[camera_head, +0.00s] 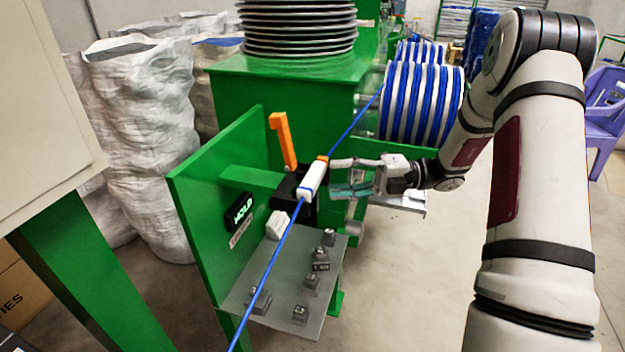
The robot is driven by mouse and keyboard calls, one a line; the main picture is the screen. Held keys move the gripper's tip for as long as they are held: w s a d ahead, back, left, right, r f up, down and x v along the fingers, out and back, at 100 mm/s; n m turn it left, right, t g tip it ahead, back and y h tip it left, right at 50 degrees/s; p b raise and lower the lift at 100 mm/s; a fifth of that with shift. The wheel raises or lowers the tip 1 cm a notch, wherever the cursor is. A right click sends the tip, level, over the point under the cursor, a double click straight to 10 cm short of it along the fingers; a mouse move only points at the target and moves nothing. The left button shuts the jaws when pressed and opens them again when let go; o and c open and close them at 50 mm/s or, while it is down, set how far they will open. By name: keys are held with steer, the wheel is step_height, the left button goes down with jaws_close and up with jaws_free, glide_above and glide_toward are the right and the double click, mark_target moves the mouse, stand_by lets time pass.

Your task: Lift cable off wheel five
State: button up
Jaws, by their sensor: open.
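The blue cable (267,268) runs as a taut diagonal line from the lower left, up past a white block (311,179), toward the large blue-and-white striped spools (420,103) at the back right. My gripper (338,178) is open and points left, just right of the white block and close to the cable. I see nothing between its fingers. No wheel marked five can be made out. Any small wheel at the white block is hidden or too small to tell.
An orange lever (283,141) stands upright behind the white block. A green panel (208,192) stands left of the cable. A grey shelf (272,312) carries several small dark blocks. Dark stacked discs (298,25) sit on a green cabinet. Floor right of the shelf is clear.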

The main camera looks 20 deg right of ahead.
mark_target(320, 179)
steer(key=shift+x, duration=3)
steer(key=shift+s, duration=0.1)
steer(key=shift+c, duration=0.5)
jaws_close()
